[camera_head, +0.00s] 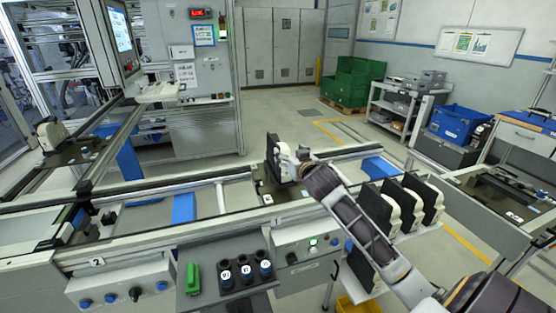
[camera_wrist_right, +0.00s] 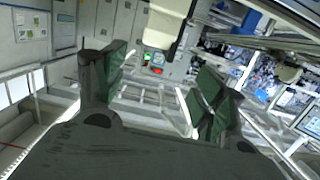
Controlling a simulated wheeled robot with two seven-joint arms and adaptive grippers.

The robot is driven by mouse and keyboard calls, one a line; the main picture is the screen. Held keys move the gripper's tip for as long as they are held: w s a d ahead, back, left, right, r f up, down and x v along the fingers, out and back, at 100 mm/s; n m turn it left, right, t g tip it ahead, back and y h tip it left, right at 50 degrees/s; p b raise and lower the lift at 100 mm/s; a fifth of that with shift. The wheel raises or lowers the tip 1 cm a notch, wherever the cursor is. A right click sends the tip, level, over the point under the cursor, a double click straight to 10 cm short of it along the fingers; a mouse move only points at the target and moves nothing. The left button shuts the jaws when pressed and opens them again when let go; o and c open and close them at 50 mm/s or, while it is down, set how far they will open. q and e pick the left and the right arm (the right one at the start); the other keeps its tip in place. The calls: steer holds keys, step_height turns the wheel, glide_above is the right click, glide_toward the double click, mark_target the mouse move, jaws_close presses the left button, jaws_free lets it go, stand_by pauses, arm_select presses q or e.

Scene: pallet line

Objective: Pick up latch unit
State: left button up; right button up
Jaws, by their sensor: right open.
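A unit with a black plate (camera_head: 272,156) and a cream body stands upright on a dark pallet on the conveyor, in the middle of the head view. Several similar black-and-cream units (camera_head: 411,204) stand in a row to its right. I cannot tell which of them is the latch unit. My right gripper (camera_head: 300,160) is at the right side of the unit on the pallet and partly covers it. In the right wrist view its green-padded fingers (camera_wrist_right: 157,95) are apart with nothing between them. A cream part (camera_wrist_right: 160,22) shows beyond them at the top. My left gripper is out of view.
A cream unit (camera_head: 51,134) sits on another carrier at the far left. The conveyor's front rail (camera_head: 150,214) runs across below my right gripper. A small tray (camera_head: 205,302) holds a green item and several black cylinders. Green crates (camera_head: 355,82) stand at the back.

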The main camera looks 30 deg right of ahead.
steer(key=p, duration=0.1)
glide_toward(277, 142)
steer(key=shift+a+x, duration=0.15)
steer(key=shift+x, duration=0.5)
steer(key=shift+a+x, duration=0.15)
steer(key=shift+x, duration=0.5)
steer(key=shift+w+d, duration=0.1)
steer(key=shift+d+p+x, duration=0.25)
steer(key=shift+p+x, duration=0.25)
steer(key=shift+x, duration=2)
steer(key=shift+f, duration=0.2)
